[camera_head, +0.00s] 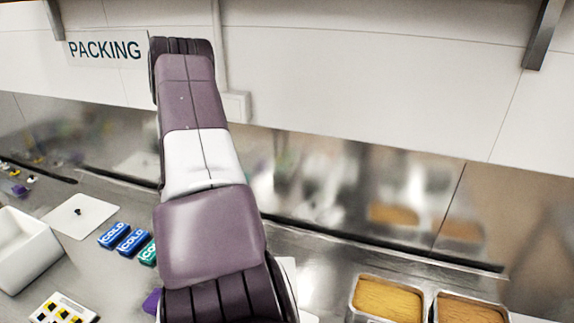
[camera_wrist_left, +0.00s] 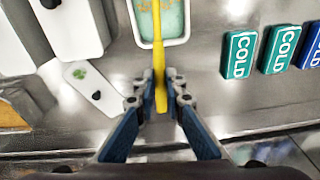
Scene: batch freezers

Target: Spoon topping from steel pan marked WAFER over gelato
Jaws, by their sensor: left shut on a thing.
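My left gripper (camera_wrist_left: 160,88) is shut on the yellow handle of a utensil (camera_wrist_left: 158,45) in the left wrist view. The handle runs up over a white-rimmed tub (camera_wrist_left: 184,40) with pale green contents and some orange bits; its far end is out of frame. In the head view, two steel pans stand at the lower right. The left pan (camera_head: 352,293) holds golden crumbs and the right pan (camera_head: 437,300) browner ones; no WAFER mark is readable. My right gripper is not in view.
Blue and green COLD packs (camera_head: 131,240) lie on the steel counter, near a white lid (camera_head: 80,215) and a white box (camera_head: 24,253). In the left wrist view, a white card with a green mark (camera_wrist_left: 94,88) lies left of the gripper. My arm hides the counter's middle.

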